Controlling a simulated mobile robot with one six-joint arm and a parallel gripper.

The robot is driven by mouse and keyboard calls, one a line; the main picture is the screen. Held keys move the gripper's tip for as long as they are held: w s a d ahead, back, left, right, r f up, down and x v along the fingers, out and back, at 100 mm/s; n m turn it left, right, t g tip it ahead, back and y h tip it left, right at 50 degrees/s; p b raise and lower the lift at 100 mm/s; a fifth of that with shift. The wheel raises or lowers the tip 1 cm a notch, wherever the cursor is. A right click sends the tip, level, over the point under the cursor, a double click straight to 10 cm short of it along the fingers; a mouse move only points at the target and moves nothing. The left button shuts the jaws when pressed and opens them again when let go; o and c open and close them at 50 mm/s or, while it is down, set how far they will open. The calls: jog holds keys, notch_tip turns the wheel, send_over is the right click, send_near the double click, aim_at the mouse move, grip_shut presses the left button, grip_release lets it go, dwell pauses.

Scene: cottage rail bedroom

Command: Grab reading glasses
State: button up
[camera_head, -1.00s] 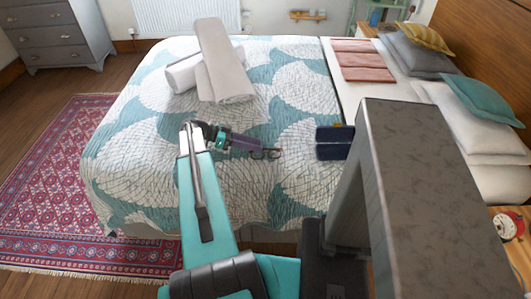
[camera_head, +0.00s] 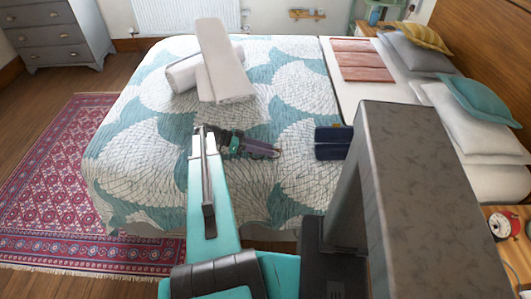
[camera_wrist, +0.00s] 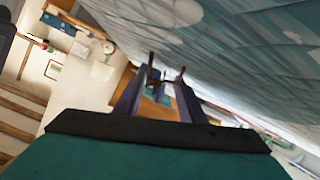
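My gripper (camera_head: 274,152) is low over the patterned bedspread, at the middle of the bed, pointing right. In the wrist view its two dark fingers (camera_wrist: 166,72) stand apart. Thin dark reading glasses (camera_wrist: 166,80) show between the fingertips in that view. I cannot tell whether the fingers touch them. In the head view the glasses are hidden at my gripper's tip.
A dark blue folded item (camera_head: 332,142) lies on the bed just right of my gripper. Rolled and folded light towels (camera_head: 222,65) lie behind it. The bedspread (camera_head: 130,165) is clear at left.

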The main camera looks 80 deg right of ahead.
dwell(0.4)
jog(key=c, duration=0.7)
jog(key=shift+r, duration=0.2)
jog(key=shift+r+b, duration=0.4)
jog(key=shift+r, duration=0.45)
jog(key=shift+s+a+r+b, duration=0.1)
jog(key=shift+a+r+b, duration=0.25)
jog(key=shift+r, duration=0.35)
jog(key=s+a+r+p, duration=0.1)
jog(key=s+a+p, duration=0.2)
jog(key=a, duration=1.1)
jog(key=shift+s+a+r+p, duration=0.15)
jog(key=shift+a+r+p, duration=0.2)
jog(key=shift+p, duration=0.9)
jog(key=shift+a+f, duration=0.1)
